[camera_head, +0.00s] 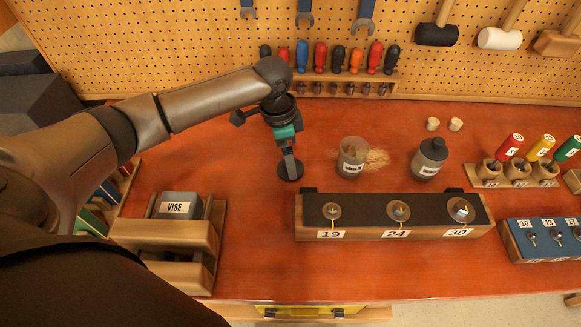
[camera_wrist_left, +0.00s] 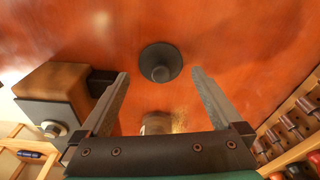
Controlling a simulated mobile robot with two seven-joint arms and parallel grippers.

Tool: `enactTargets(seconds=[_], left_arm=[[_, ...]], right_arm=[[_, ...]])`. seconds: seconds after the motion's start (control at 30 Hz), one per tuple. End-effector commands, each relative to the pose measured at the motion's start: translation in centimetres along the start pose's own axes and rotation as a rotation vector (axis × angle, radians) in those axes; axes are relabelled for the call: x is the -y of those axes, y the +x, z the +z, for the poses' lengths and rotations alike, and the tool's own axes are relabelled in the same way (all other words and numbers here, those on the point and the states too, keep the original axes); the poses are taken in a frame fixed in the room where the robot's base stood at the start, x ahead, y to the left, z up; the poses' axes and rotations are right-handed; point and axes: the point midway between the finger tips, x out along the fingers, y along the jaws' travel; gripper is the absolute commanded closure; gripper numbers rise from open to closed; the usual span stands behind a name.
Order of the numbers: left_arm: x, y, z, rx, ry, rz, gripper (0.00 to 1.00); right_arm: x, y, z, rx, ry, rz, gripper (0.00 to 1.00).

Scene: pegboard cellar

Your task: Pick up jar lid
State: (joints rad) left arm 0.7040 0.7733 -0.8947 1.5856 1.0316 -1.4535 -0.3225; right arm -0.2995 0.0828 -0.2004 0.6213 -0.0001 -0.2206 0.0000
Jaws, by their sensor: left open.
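The jar lid is a dark round disc with a small knob on top. It lies flat on the red-orange bench, knob up. In the left wrist view the jar lid (camera_wrist_left: 160,63) sits ahead of the fingertips, centred between them and untouched. In the head view the jar lid (camera_head: 290,171) is partly covered by my left gripper (camera_head: 289,155), which comes down over it. In the left wrist view my left gripper (camera_wrist_left: 161,75) is open and empty. An open glass jar (camera_head: 352,158) stands right of the lid. My right gripper is not in view.
A dark-topped block (camera_head: 393,216) marked 19, 24 and 30 stands in front. A dark grey bottle (camera_head: 429,158) stands beyond the jar, with loose sawdust (camera_head: 377,158) between. A screwdriver rack (camera_head: 345,84) lines the pegboard. Bench around the lid is clear.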

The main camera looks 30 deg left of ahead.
Motion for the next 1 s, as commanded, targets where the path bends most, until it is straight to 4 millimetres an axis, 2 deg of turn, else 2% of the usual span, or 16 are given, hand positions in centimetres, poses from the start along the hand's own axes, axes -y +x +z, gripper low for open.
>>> enactTargets(seconds=[0.1, 0.2, 0.47, 1.0], left_arm=[[0.1, 2.0, 0.0, 0.002, -0.002, 0.002, 0.00], [0.1, 2.9, 0.0, 0.001, 0.000, 0.000, 0.00], [0.1, 3.1, 0.0, 0.001, 0.001, 0.000, 0.00], [0.1, 3.0, 0.0, 0.001, 0.000, -0.001, 0.60]], right_arm=[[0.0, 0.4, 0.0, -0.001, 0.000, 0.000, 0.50], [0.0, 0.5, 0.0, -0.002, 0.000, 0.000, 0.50], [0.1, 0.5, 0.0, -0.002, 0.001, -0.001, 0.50], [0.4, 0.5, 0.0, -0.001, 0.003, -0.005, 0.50]])
